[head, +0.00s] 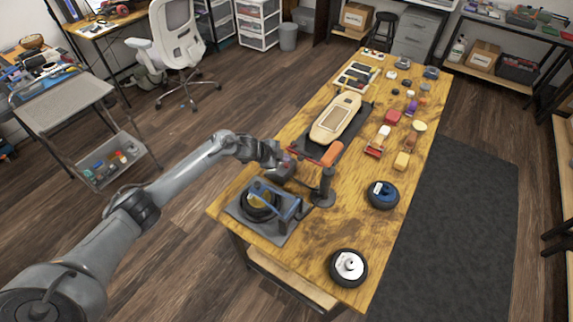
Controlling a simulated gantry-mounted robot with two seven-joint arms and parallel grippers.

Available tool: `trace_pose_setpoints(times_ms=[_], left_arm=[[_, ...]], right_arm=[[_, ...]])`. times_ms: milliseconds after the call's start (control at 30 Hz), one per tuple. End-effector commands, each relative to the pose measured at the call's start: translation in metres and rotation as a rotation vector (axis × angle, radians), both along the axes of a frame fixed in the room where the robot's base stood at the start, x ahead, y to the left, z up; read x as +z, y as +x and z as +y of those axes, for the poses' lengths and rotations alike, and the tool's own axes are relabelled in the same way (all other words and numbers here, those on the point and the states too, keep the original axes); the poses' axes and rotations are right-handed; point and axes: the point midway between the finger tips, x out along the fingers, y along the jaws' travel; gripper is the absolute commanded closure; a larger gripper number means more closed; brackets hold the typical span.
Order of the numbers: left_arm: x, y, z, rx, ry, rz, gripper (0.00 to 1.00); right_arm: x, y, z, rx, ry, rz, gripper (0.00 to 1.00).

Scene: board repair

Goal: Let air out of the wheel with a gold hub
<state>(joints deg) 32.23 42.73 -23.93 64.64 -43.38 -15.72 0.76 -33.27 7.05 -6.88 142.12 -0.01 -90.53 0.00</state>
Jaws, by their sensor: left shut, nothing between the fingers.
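The wheel with a gold hub (257,208) sits in a dark stand (290,212) on a grey base plate at the near left end of the wooden table. The stand's frame hides part of the wheel, and I cannot make out its valve. My left gripper (289,167) is above and beyond the wheel, apart from it, near a dark upright post with an orange handle (332,153). It looks shut and holds nothing. Whether it touches the post's red bar cannot be told. My right gripper is not in view.
A blue-hub wheel (383,195) and a white-hub wheel (348,267) lie on the right part of the table (335,230). A tan skateboard deck (336,118) lies beyond the post. Several small coloured items are at the far end. Bare tabletop lies between the stand and the loose wheels.

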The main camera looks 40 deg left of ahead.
Motion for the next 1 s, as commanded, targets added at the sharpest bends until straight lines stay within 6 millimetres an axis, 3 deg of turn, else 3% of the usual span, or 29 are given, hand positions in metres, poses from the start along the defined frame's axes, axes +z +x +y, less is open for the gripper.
trace_pose_setpoints(times_ms=[1000], left_arm=[[-0.0071, -0.0001, -0.0004, -0.001, 0.000, 0.001, 1.00]], right_arm=[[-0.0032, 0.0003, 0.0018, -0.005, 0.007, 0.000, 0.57]])
